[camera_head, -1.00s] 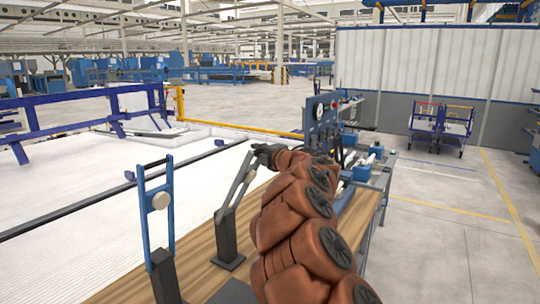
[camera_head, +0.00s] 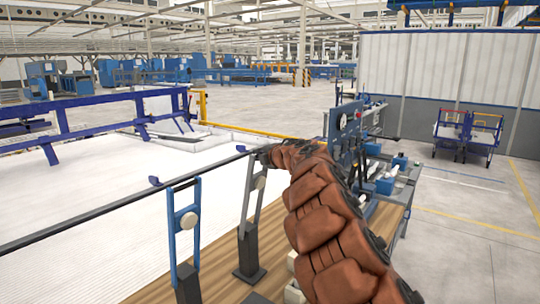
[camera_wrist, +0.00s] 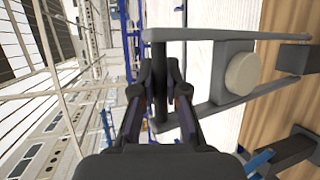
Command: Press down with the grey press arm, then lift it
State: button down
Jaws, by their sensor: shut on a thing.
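The grey press arm (camera_head: 251,205) stands on a dark post (camera_head: 248,252) on the wooden table. It is close to upright, leaning slightly right in the head view. My gripper (camera_head: 264,156) is at its top end. In the wrist view, the press arm (camera_wrist: 222,106) shows as two grey bars with a pale round disc (camera_wrist: 243,73) between them. My gripper (camera_wrist: 161,95) has its fingers on either side of the bar joining their ends and is shut on it. In the head view my arm hides part of the fingers.
A blue press arm (camera_head: 171,235) stands upright on its own post, left of the grey one. The wooden table (camera_head: 150,292) runs back to a blue machine frame (camera_head: 345,135). A dark rail (camera_head: 100,212) crosses the white floor to the left.

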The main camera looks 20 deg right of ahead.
jog(key=shift+w+a, duration=0.3)
jog(key=shift+w, duration=0.05)
jog(key=shift+r, duration=0.15)
jog(key=c, duration=1.4)
grip_release()
jog(key=shift+w+a, duration=0.15)
jog(key=shift+w, duration=0.05)
jog(key=shift+o, duration=1.1)
jog(key=shift+s, duration=0.1)
jog(key=shift+s+d, duration=0.1)
jog(key=shift+d, duration=0.1)
jog(key=shift+s+d, duration=0.1)
jog(key=shift+s, duration=0.35)
jog(key=v, duration=1.1)
jog(key=shift+r, duration=0.2)
jog(key=shift+w, duration=0.1)
